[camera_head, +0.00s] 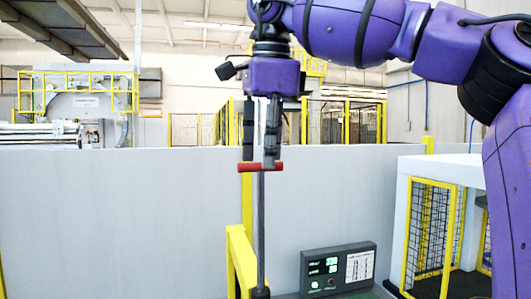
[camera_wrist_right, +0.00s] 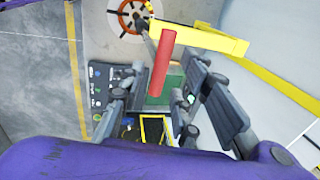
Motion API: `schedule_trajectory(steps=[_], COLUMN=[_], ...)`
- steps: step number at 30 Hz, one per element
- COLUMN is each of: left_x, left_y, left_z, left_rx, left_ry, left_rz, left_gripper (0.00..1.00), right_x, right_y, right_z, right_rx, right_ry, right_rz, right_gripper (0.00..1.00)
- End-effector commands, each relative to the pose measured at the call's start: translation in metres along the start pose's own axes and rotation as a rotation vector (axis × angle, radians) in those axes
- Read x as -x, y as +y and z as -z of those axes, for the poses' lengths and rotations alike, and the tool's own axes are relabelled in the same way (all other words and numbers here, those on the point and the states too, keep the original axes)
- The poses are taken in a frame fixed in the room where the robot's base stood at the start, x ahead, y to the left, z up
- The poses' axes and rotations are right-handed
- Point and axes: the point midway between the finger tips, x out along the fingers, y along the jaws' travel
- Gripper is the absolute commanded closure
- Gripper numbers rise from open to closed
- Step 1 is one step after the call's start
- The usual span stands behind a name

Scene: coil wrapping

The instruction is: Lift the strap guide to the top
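The strap guide shows as a red bar (camera_head: 260,167) set crosswise on a thin upright grey pole (camera_head: 261,225) in the head view. My right gripper (camera_head: 260,152) points straight down just above the red bar, its two fingers spread apart. In the right wrist view the red bar (camera_wrist_right: 161,63) lies in the gap between the fingers of my right gripper (camera_wrist_right: 163,80). I see gaps on both sides, and no clear contact. My left gripper is not in view.
A dark control box with green displays (camera_head: 338,268) stands right of the pole. A yellow rail (camera_head: 241,262) runs close to the pole. A grey wall (camera_head: 110,215) stands behind. A yellow-framed mesh cage (camera_head: 430,235) is at the right.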

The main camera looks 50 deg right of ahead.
Motion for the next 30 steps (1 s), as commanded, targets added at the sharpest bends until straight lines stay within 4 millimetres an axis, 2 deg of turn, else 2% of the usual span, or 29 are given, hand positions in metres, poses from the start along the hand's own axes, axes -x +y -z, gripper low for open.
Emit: schedule_trajectory(steps=[9, 21, 25, 30], left_x=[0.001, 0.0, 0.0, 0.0], left_y=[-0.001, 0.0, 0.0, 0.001], left_z=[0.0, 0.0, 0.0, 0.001], left_rx=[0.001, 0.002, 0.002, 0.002], left_ry=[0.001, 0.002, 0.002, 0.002], left_rz=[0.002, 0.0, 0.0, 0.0], left_gripper=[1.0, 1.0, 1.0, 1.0], right_x=[0.0, 0.059, 0.07, 0.073], right_y=[0.0, -0.001, 0.0, 0.0], right_z=[0.0, 0.0, 0.0, 0.0], right_rx=[-0.001, -0.004, -0.001, 0.0], right_ry=[0.003, 0.003, 0.002, 0.001], right_rz=[-0.007, -0.005, -0.005, -0.006], right_gripper=[0.68, 0.68, 0.68, 0.68])
